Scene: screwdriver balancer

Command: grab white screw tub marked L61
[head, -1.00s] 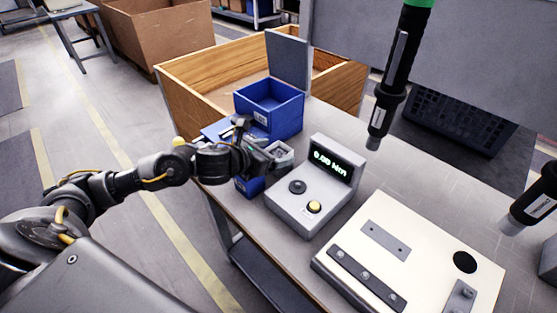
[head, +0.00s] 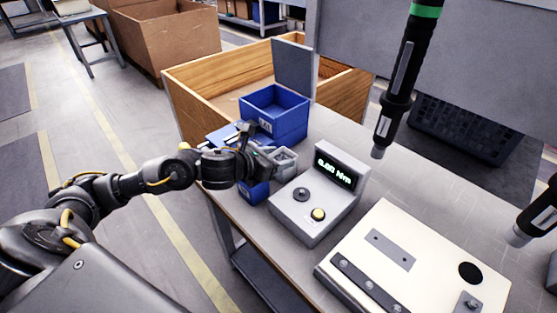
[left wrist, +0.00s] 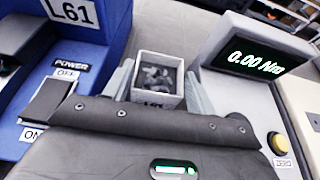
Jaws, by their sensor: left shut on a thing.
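The white screw tub (head: 285,157) is a small open box with dark screws inside. It stands beside the grey torque meter, just right of the blue power box. In the left wrist view the tub (left wrist: 158,72) sits between my fingers, its front label partly hidden by my gripper but readable as L61. My left gripper (head: 281,160) is shut on the tub, one finger on each side; it also shows in the left wrist view (left wrist: 157,90). The tub looks upright. I cannot tell whether it touches the table. My right gripper is not in view.
A blue bin (head: 280,108), labelled L61, stands behind the tub. The torque meter (head: 320,195) reads 0.00 Nm close on the right. A black screwdriver (head: 395,95) hangs over the table. A cream fixture plate (head: 420,250) lies front right. The table's left edge is near.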

